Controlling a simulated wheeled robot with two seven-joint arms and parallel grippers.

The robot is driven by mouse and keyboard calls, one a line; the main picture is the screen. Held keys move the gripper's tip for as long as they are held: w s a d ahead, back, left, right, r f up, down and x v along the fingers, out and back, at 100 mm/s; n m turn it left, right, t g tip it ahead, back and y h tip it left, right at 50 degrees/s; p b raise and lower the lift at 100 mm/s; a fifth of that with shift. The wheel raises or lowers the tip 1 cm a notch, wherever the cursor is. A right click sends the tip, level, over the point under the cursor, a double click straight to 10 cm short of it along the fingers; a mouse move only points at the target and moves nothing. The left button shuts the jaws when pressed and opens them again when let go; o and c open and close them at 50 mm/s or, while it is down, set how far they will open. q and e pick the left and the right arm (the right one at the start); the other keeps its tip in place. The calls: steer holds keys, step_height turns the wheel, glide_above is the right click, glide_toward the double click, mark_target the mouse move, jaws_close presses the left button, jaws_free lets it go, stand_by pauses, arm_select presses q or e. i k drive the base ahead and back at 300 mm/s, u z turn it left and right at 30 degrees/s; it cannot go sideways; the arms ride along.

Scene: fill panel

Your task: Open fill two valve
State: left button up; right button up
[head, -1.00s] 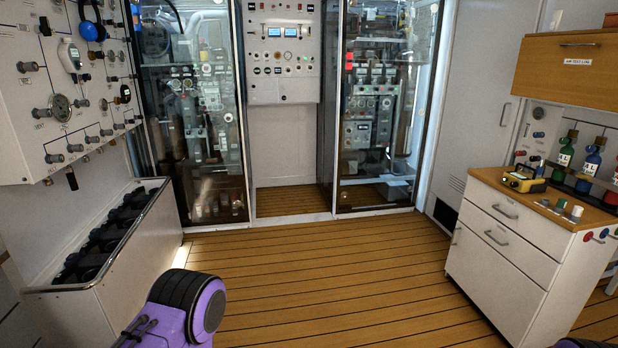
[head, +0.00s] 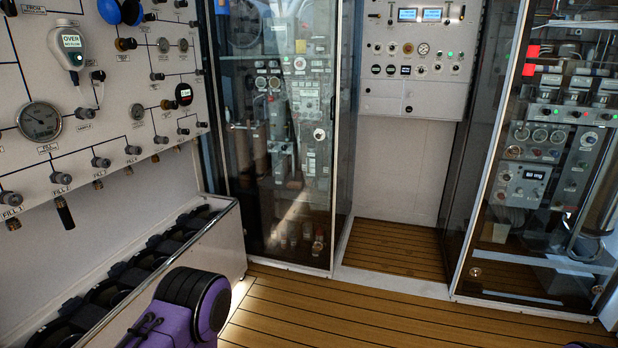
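The white fill panel (head: 110,95) fills the upper left, with a row of grey valve knobs rising to the right along its lower part. The leftmost knob (head: 10,198) has a label that looks like FILL 1. The second knob (head: 60,178) also has a FILL label, but its number is too small to read surely; by its place it may be the fill two valve. Whether it is open or shut cannot be told. A purple and black part of my arm shows at the bottom, below and right of the panel. Neither gripper is in view.
A white bin with a metal rail (head: 165,268) and dark round items stands below the panel. A glass cabinet (head: 275,130) is right of the panel, another (head: 550,150) at the far right. A control panel (head: 415,60) hangs between them. The wooden floor (head: 350,315) in front is clear.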

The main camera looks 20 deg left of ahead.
mark_target(63, 179)
steer(key=u, duration=0.65)
steer(key=i, duration=1.2)
steer(key=u, duration=1)
